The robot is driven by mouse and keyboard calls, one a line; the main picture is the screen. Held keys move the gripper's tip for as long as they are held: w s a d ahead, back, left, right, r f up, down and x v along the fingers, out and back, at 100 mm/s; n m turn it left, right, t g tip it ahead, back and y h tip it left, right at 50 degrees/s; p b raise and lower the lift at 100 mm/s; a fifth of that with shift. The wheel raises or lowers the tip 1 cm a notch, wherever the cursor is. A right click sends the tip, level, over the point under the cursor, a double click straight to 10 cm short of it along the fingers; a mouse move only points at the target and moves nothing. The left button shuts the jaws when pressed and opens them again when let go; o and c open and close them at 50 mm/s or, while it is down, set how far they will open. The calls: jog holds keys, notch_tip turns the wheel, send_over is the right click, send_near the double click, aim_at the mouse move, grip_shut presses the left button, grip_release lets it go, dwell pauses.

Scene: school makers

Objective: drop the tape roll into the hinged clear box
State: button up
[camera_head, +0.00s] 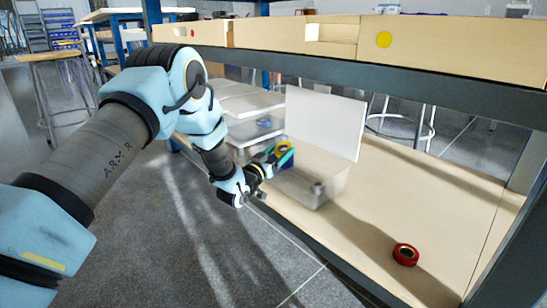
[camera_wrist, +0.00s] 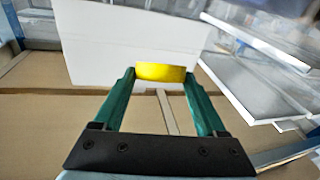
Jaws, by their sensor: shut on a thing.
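My gripper (camera_head: 279,157) is shut on a yellow tape roll (camera_head: 284,148). In the wrist view the yellow roll (camera_wrist: 161,72) sits between the tips of the green fingers (camera_wrist: 160,76). The hinged clear box (camera_head: 330,183) stands on the shelf board, its pale lid (camera_head: 325,122) raised upright at the back. My gripper is at the box's left side, near its rim; I cannot tell whether the roll is over the opening. A small grey thing (camera_head: 318,187) shows in or behind the clear wall. The lid (camera_wrist: 130,45) fills the upper left of the wrist view.
A red roll (camera_head: 405,254) lies on the wooden shelf board (camera_head: 440,215) to the right. Several boxes with flat closed lids (camera_head: 250,103) stand left of the open box. An upper shelf with a dark edge beam (camera_head: 400,79) runs above. The board's right part is mostly clear.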

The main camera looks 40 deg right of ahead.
aim_at(289, 147)
jog(key=shift+s+d+b, duration=0.1)
jog(key=shift+d+b, duration=0.6)
jog(key=shift+d, duration=1.45)
jog(key=o, duration=1.3)
jog(key=shift+c, duration=0.2)
jog(key=shift+a, duration=0.1)
jog(key=p+v, duration=0.5)
jog(key=v, duration=0.5)
jog(key=shift+a, duration=0.35)
